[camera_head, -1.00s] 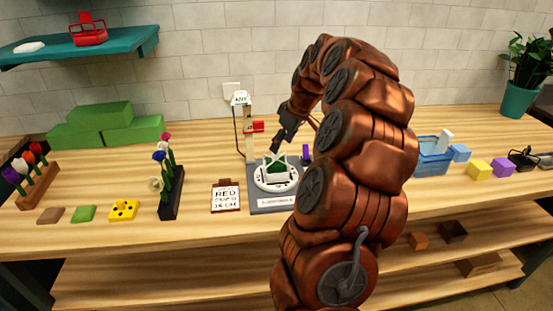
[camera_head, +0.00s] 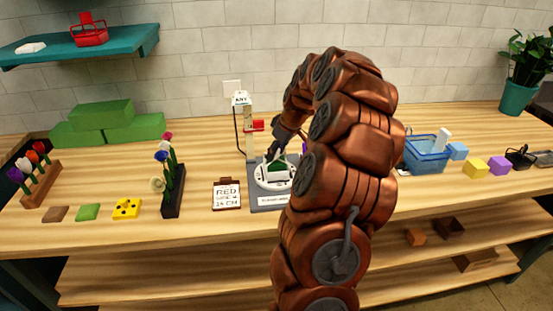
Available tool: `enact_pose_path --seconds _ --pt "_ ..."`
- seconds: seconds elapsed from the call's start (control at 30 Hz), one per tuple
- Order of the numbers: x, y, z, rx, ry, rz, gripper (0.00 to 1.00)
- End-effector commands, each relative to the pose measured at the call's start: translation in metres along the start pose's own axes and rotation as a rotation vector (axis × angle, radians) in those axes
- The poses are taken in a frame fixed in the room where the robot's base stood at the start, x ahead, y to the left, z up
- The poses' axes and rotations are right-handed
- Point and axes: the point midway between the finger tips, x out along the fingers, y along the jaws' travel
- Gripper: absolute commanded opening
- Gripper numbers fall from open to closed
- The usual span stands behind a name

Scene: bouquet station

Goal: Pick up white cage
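A small white cage (camera_head: 267,171) with a green block inside sits on the round white plate (camera_head: 274,185) of the grey station in the middle of the table. My gripper (camera_head: 272,157) comes down from above and behind, dark fingers at the top of the cage. I cannot tell whether the fingers touch it or how wide they stand. My copper arm hides the right side of the station.
A post with an "ANY" sign (camera_head: 240,99) and a red part stands just behind the plate. A clipboard (camera_head: 227,194) and a black flower rack (camera_head: 173,191) are to the left. A blue basket (camera_head: 428,157) stands at right. Green blocks (camera_head: 103,117) lie at back left.

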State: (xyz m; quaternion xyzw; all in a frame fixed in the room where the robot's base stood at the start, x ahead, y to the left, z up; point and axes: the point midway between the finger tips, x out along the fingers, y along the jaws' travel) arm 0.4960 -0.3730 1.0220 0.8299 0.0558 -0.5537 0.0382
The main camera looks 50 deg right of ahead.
Motion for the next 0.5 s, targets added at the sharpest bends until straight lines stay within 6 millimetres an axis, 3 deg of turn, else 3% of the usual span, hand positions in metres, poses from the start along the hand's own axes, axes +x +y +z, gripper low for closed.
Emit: enact_pose_path --seconds 0.27,0.5 --pt "0.0007 -0.0009 0.0002 0.000 -0.001 -0.003 0.09" --pt "0.0007 -0.0010 0.0001 0.000 -0.001 -0.003 0.09"
